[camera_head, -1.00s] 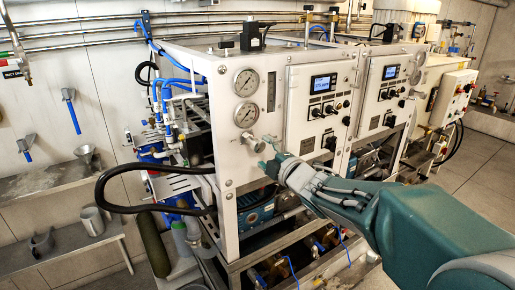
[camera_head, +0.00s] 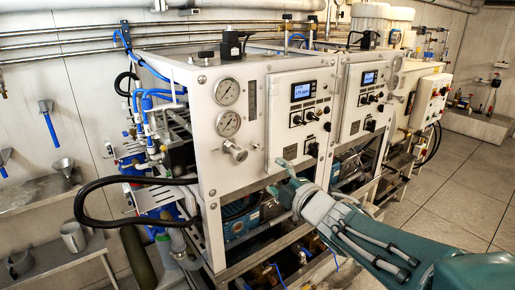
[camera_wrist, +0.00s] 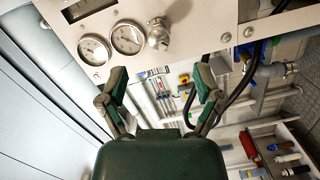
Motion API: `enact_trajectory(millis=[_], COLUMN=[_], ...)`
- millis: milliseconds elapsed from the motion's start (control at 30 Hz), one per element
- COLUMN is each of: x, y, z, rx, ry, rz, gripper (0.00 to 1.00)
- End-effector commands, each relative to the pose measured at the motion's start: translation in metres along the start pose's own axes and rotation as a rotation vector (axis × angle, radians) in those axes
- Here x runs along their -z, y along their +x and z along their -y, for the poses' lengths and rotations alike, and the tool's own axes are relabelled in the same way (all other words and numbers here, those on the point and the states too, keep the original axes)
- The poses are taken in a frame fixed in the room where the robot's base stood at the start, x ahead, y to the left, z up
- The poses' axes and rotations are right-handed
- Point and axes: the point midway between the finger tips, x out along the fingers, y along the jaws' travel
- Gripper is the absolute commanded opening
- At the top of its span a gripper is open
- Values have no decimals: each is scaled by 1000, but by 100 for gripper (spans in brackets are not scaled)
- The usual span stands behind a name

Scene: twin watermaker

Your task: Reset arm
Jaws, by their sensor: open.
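My gripper (camera_head: 280,176) is in front of the lower edge of the white watermaker panel (camera_head: 210,166) in the head view. In the wrist view my gripper (camera_wrist: 157,90) has its two fingers spread wide, with nothing between them. Two round gauges (camera_head: 228,108) and a metal knob (camera_head: 233,151) are on the panel, up and left of the gripper in the head view. The knob also shows in the wrist view (camera_wrist: 159,38), beyond the fingers and apart from them.
A control box with a lit display (camera_head: 303,92) is right of the gauges. A black hose (camera_head: 85,207) loops out at the left. A shelf (camera_head: 50,260) holds a metal jug (camera_head: 74,236). Tiled floor (camera_head: 460,190) is clear at the right.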

Motion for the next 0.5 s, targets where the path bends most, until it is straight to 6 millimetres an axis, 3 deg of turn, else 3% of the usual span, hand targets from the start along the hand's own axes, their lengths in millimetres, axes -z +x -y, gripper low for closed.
enact_trajectory(millis=[100, 267, 500], x=[-21, -47, -54], y=[-24, -66, -142], z=[-5, 4, 42], rx=[15, 42, 103], ry=[148, 407, 835], rz=[188, 445, 781], gripper=[83, 83, 83])
